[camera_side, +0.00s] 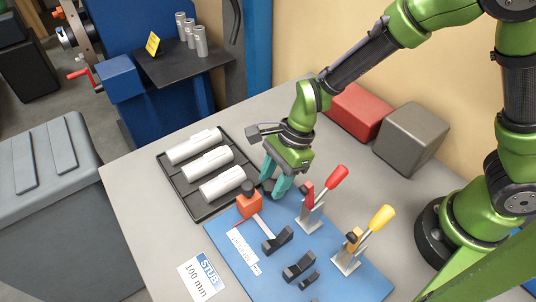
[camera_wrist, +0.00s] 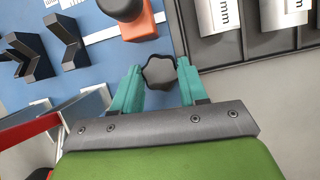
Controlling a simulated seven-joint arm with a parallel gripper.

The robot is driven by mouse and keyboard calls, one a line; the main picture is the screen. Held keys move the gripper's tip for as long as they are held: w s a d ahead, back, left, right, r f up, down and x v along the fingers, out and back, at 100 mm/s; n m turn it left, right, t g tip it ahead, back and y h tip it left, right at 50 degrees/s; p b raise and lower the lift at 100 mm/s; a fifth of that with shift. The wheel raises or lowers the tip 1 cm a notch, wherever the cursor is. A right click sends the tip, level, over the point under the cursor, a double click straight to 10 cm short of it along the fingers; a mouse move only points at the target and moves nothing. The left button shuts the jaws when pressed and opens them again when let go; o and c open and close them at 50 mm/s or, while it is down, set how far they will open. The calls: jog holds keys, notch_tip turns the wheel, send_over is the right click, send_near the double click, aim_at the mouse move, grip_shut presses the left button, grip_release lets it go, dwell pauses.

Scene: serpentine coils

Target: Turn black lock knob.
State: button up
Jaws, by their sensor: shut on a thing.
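A black lobed lock knob (camera_wrist: 158,74) sits between my fingertips in the wrist view. My gripper (camera_wrist: 159,68) has its two teal fingers shut on it, one on each side. In the side view my gripper (camera_side: 275,190) points down at the far edge of the blue board (camera_side: 225,238), and the fingers hide the knob there. Beside it stands an orange block (camera_side: 249,206) with another black knob on top (camera_side: 248,187). The orange block also shows at the top of the wrist view (camera_wrist: 138,27).
Left of my gripper a black tray (camera_side: 177,196) holds white cylinders. Red-handled (camera_side: 337,175) and yellow-handled (camera_side: 382,217) toggle clamps stand close on the right. Black V-shaped blocks (camera_side: 277,240) lie on the board. Red (camera_side: 360,112) and grey (camera_side: 412,136) boxes stand behind.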

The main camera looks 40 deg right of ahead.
jog(key=m+t, duration=0.1)
jog(key=m, duration=0.2)
jog(key=shift+s+r+m, duration=0.1)
jog(key=shift+m, duration=0.3)
jog(key=shift+a+m+t+h, duration=0.1)
jog(key=shift+m+t+h, duration=0.55)
jog(key=shift+m, duration=1.05)
jog(key=o, duration=1.1)
